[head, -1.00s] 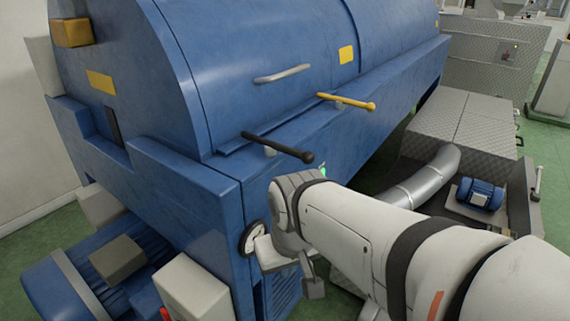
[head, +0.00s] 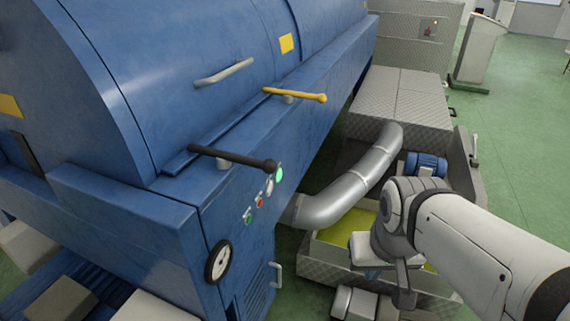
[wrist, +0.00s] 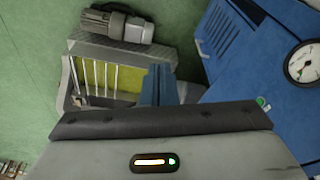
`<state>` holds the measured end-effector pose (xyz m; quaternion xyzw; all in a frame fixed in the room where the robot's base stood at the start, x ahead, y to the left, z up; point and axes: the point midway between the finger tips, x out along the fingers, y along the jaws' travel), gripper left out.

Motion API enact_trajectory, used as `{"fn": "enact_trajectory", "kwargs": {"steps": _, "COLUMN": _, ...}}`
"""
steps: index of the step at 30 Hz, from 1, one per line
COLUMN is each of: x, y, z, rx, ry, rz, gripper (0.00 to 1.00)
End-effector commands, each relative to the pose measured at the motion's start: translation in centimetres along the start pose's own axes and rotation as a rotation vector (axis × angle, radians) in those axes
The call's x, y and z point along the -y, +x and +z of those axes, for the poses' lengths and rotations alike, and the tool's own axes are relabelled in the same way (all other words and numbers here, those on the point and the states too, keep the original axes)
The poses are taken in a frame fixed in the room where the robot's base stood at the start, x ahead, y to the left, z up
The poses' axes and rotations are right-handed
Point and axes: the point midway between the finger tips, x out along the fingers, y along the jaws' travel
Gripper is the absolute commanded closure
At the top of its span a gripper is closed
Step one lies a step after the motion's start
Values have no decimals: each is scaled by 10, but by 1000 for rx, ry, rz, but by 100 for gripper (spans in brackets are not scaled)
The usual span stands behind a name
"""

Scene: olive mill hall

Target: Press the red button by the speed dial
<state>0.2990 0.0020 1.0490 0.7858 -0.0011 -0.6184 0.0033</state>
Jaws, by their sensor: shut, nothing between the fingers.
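The red button (head: 259,202) sits in a slanting row on the end face of the blue machine in the head view. Up and right of it in the row are a small pale round control (head: 269,188), which may be the speed dial, and a lit green lamp (head: 279,174). A green button (head: 248,216) is below left. My gripper (wrist: 157,84) is shut and empty in the wrist view, pointing toward the yellow-green tray, away from the panel. In the head view my wrist is right of the buttons, well apart from them. The red button is not clear in the wrist view.
A white-faced gauge (head: 217,262) is below left of the buttons. A black-handled lever (head: 232,159) and a yellow one (head: 295,95) stick out above. A silver pipe (head: 350,190) curves down beside the panel, near a metal tray with yellow-green contents (head: 340,233). Green floor is open at right.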

Motion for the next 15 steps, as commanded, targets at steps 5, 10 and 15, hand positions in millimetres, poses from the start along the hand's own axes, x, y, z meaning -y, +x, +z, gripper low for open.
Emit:
{"fn": "enact_trajectory", "kwargs": {"steps": 5, "x": 0, "y": 0, "z": 0, "rx": 2, "ry": 0, "rz": 0, "gripper": 100}}
{"fn": "enact_trajectory", "kwargs": {"steps": 10, "x": 0, "y": 1, "z": -1, "rx": 0, "ry": -5, "rz": 2, "gripper": 100}}
{"fn": "enact_trajectory", "kwargs": {"steps": 15, "x": 0, "y": 16, "z": -27, "rx": -61, "ry": -142, "rz": 54, "gripper": 100}}
